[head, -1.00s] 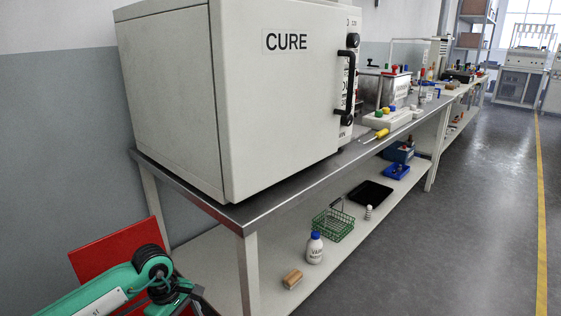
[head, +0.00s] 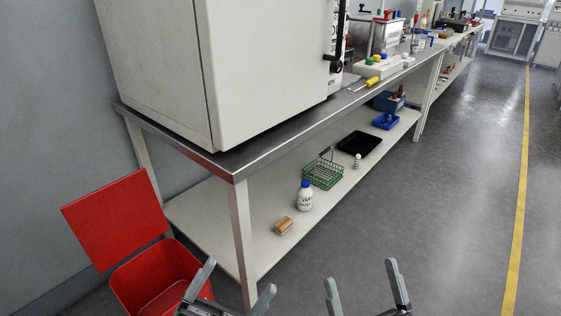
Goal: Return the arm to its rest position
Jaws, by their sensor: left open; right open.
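My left gripper (head: 238,281) is at the bottom of the head view, in front of the red bin and the bench leg. Its two grey fingers are spread apart with nothing between them. My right gripper (head: 362,281) is at the bottom, right of centre, over the floor. Its fingers are also apart and empty. Both grippers are cut off by the lower picture edge, and most of both arms is out of view.
A red bin (head: 128,278) with its red lid (head: 117,220) raised stands at lower left. A steel bench (head: 245,160) carries a large white oven (head: 262,75). The lower shelf (head: 205,228) holds a wooden block (head: 284,226), white bottle (head: 305,197) and green basket (head: 323,174). Floor at right is clear.

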